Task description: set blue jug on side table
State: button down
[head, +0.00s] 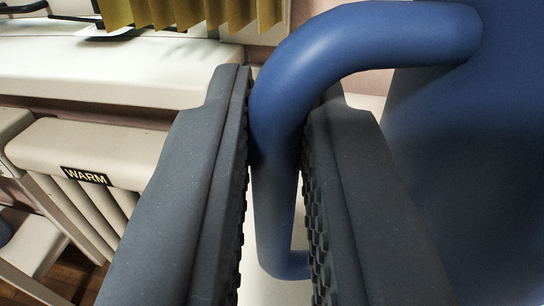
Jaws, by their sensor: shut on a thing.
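The blue jug (470,130) fills the right side of the head view, cut off by the frame edge. Its curved handle (350,35) arches left and down from the body. My gripper (279,110) has its two dark ridged fingers on either side of the handle's upright part and is shut on it. The jug's base and what is under it are mostly hidden by the right finger and the frame edge. I cannot tell which surface, if any, is the side table.
A white radiator (90,150) with a "WARM" label stands at the left, below a pale sill or shelf (110,75). A yellow pleated thing (190,12) hangs at the top. Wooden floor (75,275) shows at the lower left.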

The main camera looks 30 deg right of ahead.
jog(key=c, duration=1.5)
grip_release()
jog(key=shift+o, duration=0.2)
jog(key=shift+s, duration=0.1)
jog(key=v, duration=1.1)
jog(key=shift+s+a+p, duration=0.25)
jog(key=shift+s+p, duration=0.1)
jog(key=shift+p, duration=0.1)
jog(key=shift+r, duration=0.15)
